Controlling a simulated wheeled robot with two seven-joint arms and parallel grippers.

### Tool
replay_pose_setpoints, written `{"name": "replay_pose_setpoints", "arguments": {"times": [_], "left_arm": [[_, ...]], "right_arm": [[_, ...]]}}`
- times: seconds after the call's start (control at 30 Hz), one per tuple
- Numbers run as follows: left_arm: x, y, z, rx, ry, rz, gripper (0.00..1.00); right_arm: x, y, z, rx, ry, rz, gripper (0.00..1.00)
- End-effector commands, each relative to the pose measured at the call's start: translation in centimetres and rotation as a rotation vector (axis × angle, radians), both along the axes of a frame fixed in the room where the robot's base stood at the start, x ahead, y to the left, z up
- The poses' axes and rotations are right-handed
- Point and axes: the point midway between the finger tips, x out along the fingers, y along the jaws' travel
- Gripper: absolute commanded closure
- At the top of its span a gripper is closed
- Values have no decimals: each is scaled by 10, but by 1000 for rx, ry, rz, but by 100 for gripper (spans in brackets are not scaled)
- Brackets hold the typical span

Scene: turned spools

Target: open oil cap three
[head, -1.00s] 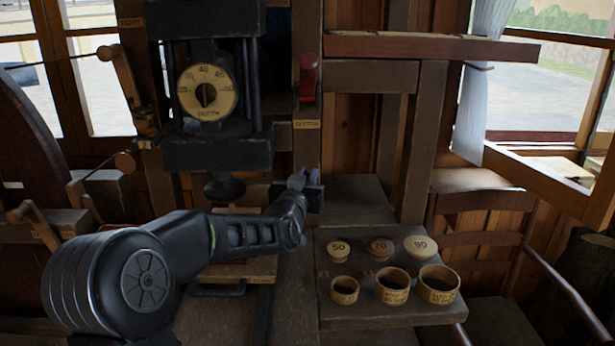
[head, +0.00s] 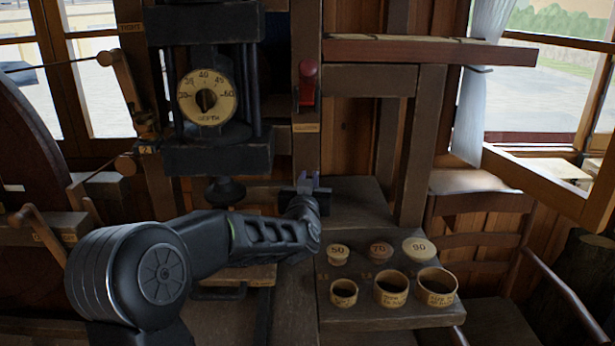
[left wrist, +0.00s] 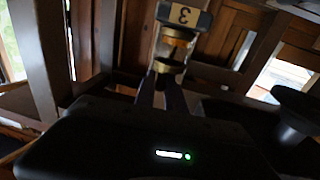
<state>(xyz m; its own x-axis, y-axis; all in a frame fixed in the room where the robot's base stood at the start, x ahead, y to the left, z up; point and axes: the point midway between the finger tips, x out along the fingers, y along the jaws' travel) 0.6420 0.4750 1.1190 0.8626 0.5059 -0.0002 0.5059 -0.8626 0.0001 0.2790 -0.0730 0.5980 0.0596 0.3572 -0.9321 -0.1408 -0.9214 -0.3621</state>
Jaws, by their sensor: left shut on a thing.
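In the left wrist view, a small oiler of clear glass and brass (left wrist: 175,47) is joined to a plate marked 3 (left wrist: 183,15). Its brass cap (left wrist: 168,67) is at the end towards my gripper. The fingers of my left gripper (left wrist: 162,88) are shut on this cap; their very tips are hard to see in the dark. In the head view my left gripper (head: 309,183) is in front of the dark post, left of the low shelf, and the oiler cannot be made out there. My right gripper is not in view.
A press with a round dial (head: 207,97) stands to the left. A red lever (head: 308,84) is above my gripper. Several turned spools and cups, such as the cup (head: 392,289), stand on a shelf (head: 400,318) to the right. A chair (head: 475,205) is beyond them.

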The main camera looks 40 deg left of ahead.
Motion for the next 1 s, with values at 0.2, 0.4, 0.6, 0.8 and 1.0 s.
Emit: {"name": "replay_pose_setpoints", "arguments": {"times": [0.2, 0.4, 0.6, 0.8, 1.0], "left_arm": [[7, -8, 4, 0, 4, 161, 100], [14, -11, 4, 2, 3, 351, 100], [21, -14, 2, 3, 1, 541, 100], [28, -16, 3, 6, -3, 728, 100], [33, -15, 4, 8, -3, 864, 100]], "right_arm": [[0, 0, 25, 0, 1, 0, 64], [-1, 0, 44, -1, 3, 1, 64], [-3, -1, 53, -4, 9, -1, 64], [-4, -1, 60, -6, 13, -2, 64], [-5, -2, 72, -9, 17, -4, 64]]}}
